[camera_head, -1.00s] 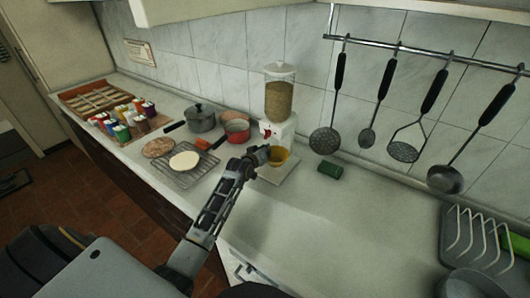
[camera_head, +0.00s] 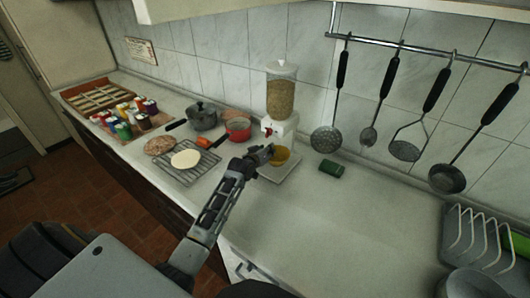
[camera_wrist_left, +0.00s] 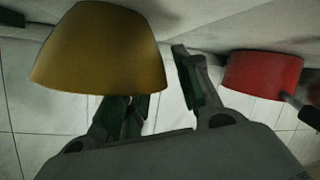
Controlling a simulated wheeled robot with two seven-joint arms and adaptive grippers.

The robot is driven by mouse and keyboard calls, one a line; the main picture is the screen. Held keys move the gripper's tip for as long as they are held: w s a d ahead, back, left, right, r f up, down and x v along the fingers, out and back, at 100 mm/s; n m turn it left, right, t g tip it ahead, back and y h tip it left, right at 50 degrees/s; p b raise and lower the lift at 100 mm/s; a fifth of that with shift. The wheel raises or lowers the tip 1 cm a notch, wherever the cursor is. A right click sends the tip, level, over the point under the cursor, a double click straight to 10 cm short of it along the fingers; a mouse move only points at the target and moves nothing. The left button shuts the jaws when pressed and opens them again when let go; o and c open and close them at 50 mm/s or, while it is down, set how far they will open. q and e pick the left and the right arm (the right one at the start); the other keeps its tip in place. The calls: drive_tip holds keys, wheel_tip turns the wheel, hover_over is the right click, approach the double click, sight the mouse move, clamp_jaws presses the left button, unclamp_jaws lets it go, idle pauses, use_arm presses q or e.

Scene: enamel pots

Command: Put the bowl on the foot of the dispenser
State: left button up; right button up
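The yellow bowl (camera_head: 281,157) is upright at the dispenser's pale foot (camera_head: 284,174), under the spout. It looks to be resting there, but its contact is hidden. The dispenser (camera_head: 281,95) has a clear, grain-filled jar on a white body with a red part in front. My left gripper (camera_head: 264,153) is at the bowl's left side. In the left wrist view the bowl (camera_wrist_left: 100,52) hides the end of one finger of my gripper (camera_wrist_left: 158,88); the other finger stands apart to the right, with a gap beside the bowl. The fingers are spread. My right gripper is not visible.
A red pot (camera_head: 238,131), grey pot (camera_head: 202,117) and wire rack (camera_head: 190,172) with a pale disc stand left. A green cylinder (camera_head: 331,168) lies right of the foot. Utensils hang along the wall. The counter at front right is clear up to the dish rack (camera_head: 478,238).

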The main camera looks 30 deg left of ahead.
use_arm(q)
drive_tip(key=shift+s+r, duration=0.1)
drive_tip(key=v, duration=1.2)
idle(0.4)
idle(0.5)
idle(0.5)
